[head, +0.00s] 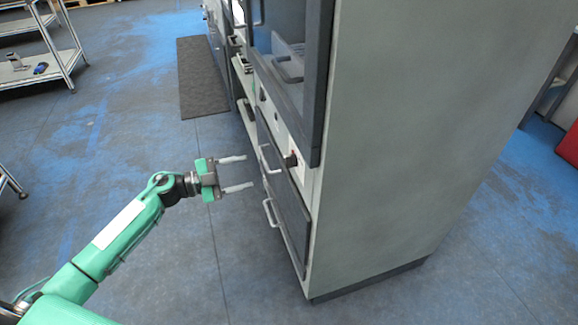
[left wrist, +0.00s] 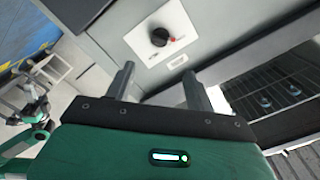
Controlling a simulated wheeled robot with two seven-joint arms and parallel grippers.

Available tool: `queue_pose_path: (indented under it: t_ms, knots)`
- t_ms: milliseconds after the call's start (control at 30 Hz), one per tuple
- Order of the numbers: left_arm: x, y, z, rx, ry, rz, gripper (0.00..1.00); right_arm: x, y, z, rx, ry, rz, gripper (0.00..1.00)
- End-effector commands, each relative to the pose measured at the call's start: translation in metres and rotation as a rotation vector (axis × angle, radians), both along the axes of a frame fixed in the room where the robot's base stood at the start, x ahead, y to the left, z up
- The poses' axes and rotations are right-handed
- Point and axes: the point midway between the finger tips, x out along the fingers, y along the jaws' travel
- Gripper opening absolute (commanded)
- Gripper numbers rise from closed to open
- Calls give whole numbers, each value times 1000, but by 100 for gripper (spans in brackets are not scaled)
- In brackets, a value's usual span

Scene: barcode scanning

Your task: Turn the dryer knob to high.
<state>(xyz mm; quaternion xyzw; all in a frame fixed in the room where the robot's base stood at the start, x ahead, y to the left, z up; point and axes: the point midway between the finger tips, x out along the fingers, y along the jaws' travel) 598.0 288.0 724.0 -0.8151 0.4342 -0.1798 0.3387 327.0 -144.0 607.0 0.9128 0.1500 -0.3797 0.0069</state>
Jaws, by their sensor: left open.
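The dryer (head: 410,130) is a tall grey cabinet with dark door fronts. Its black round knob (head: 291,160) sits on a light plate on the front face, below the upper door. In the left wrist view the knob (left wrist: 160,37) is on a white panel, with a small red mark at its right; its setting is too small to read. My left gripper (head: 249,171) is open and empty, to the left of the dryer front and apart from the knob. In the left wrist view the fingers (left wrist: 158,70) point toward the panel, with the knob beyond them.
Drawer handles (head: 272,213) stick out from the dryer front, close to my left fingertips. A dark mat (head: 203,80) lies on the floor beyond. A metal shelf trolley (head: 40,55) stands at upper left.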

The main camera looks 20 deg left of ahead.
Motion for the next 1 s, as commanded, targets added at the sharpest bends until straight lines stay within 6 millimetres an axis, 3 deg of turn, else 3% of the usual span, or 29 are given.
queue_pose_path:
  t_ms: [300,500,700,1000]
  knots:
    - [39,-57,1,-5,-2,1,55,3,7,-1,22,-39,7,0]
    - [58,-85,0,-4,0,1,55,5,12,-2,38,-69,11,0]
    - [66,-98,0,-3,0,2,55,7,14,-1,46,-86,13,0]
    - [67,-99,0,-2,1,2,55,7,15,-1,49,-93,13,0]
